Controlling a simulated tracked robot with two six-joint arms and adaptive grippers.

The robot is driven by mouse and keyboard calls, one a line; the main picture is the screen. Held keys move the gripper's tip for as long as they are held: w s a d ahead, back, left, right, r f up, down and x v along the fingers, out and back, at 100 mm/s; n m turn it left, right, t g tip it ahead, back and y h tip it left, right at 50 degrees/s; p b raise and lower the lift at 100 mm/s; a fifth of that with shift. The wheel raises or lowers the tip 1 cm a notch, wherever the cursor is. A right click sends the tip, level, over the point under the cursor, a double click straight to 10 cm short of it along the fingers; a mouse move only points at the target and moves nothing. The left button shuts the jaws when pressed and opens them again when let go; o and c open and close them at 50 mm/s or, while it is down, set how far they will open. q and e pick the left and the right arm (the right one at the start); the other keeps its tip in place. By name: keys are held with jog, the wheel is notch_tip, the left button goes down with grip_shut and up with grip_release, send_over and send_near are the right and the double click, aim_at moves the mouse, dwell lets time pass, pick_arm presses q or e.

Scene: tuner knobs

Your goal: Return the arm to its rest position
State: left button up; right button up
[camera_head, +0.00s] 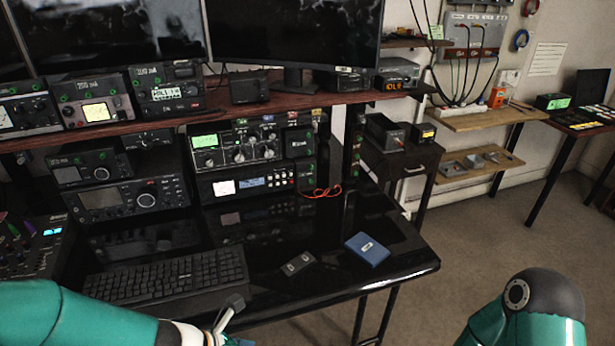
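My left arm comes in from the lower left. A small grey part with a dark tip, which looks like part of my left gripper (228,314), shows at the bottom edge, in front of the keyboard. The rest of that gripper is cut off by the frame, so its opening cannot be told. Only a teal and dark grey joint of my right arm shows at the lower right; my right gripper is out of view. A radio unit with several knobs (240,146) stands under the shelf, well behind my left arm.
A black keyboard (165,276), a small dark box (298,263) and a blue box (367,249) lie on the glossy black desk (330,228). Monitors (295,32) and more radios stand on the shelf (270,103). Open floor (480,235) lies to the right.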

pick_arm(q)
jog(key=s+a+f+m+g+y+p, duration=0.1)
jog(key=s+f+m, duration=0.4)
jog(key=m, duration=0.8)
jog(key=s+f+m+g+y+p, duration=0.1)
jog(key=s+f+m+g+y, duration=0.1)
jog(key=s+f+m, duration=0.4)
notch_tip(320, 180, down, 4)
jog(key=m, duration=0.7)
jog(key=shift+s+a+m, duration=0.2)
jog(key=shift+a+m, duration=0.1)
jog(key=shift+a, duration=0.1)
jog(key=c, duration=0.4)
jog(key=shift+c, duration=0.3)
